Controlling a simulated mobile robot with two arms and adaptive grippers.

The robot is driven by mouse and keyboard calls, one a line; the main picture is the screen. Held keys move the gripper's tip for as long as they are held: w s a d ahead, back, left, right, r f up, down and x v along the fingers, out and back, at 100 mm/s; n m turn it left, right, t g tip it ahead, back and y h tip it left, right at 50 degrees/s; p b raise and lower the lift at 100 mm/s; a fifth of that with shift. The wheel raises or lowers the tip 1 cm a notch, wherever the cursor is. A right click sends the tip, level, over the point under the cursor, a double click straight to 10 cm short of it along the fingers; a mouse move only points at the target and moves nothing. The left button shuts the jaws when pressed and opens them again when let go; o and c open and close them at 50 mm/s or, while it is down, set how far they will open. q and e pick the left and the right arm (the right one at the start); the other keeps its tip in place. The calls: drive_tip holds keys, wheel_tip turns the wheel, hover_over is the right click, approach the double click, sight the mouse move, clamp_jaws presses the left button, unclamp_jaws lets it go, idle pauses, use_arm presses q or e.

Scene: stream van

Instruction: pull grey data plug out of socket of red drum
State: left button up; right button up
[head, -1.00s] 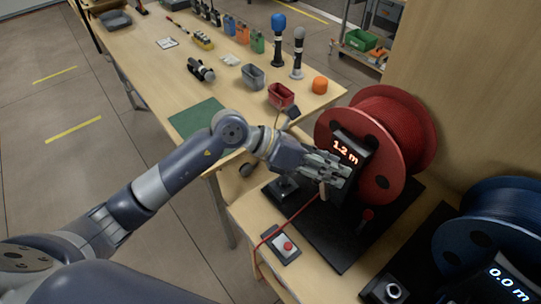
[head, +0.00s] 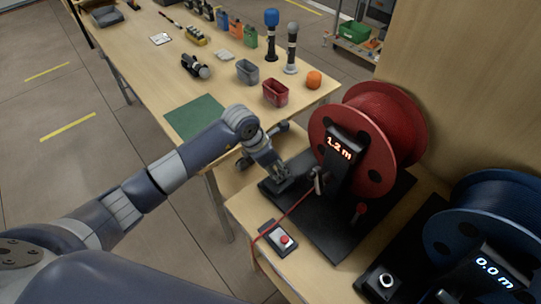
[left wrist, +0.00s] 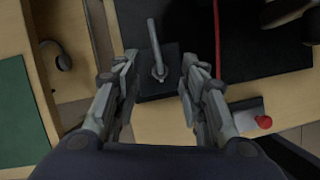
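The red drum (head: 385,120) stands on a black base plate, with a display box (head: 342,150) reading 1.2 m. My left gripper (head: 283,182) points down beside the drum's left side. In the left wrist view its fingers (left wrist: 159,64) are open, one on each side of a grey upright piece (left wrist: 153,38), apparently the grey data plug. This piece stands on a small dark block (left wrist: 149,88), apparently the socket. The fingers look apart from it. In the head view my gripper mostly hides the piece. My right gripper is not in view.
A red cable (head: 290,212) runs from the display box past a red push button (head: 284,240). It also shows in the left wrist view (left wrist: 217,45). A blue drum (head: 485,225) stands at the right. The long table (head: 190,90) behind carries bins and tools.

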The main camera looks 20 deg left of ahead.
use_arm(q)
drive_tip(key=shift+x, duration=1.25)
clamp_jaws()
